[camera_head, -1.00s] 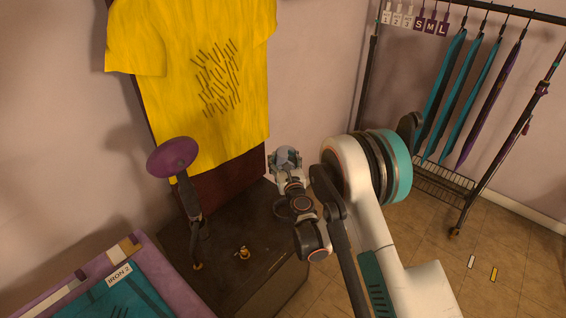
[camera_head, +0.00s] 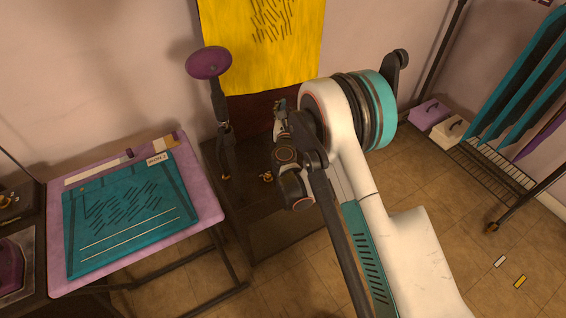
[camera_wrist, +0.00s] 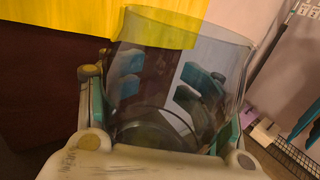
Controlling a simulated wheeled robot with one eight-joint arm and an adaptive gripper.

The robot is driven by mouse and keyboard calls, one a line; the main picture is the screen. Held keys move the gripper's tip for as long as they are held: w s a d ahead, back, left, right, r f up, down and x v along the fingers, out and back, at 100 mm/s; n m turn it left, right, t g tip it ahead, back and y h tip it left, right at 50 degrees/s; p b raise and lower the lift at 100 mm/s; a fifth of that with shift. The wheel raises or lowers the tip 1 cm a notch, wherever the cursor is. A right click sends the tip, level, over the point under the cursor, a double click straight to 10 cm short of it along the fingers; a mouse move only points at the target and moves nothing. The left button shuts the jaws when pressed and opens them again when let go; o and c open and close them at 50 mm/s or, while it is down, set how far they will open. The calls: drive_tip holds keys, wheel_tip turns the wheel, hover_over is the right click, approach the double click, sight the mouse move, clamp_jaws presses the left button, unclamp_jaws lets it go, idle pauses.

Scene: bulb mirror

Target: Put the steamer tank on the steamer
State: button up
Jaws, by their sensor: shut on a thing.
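The steamer tank (camera_wrist: 185,50) is a clear, see-through container with a wide open-looking rim, held in my gripper (camera_wrist: 165,85) in the wrist view. The fingers with teal pads are shut on it, one on each side. In the head view my gripper (camera_head: 281,112) is above the back of the dark steamer base (camera_head: 245,205), and the tank is largely hidden by my arm. The steamer has a purple head (camera_head: 209,63) on an upright dark pole at the left and a small brass fitting (camera_head: 266,177) on top. I cannot tell whether the tank touches anything.
A purple ironing table (camera_head: 205,205) with a teal garment stands at left. A clothes rack (camera_head: 490,165) and boxes (camera_head: 430,113) are at right.

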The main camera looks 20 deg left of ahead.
wheel_tip(320, 180, down, 20)
drive_tip(key=b, duration=0.6)
drive_tip(key=shift+r, duration=0.35)
drive_tip(key=o, duration=1.3)
drive_tip(key=shift+o, duration=0.2)
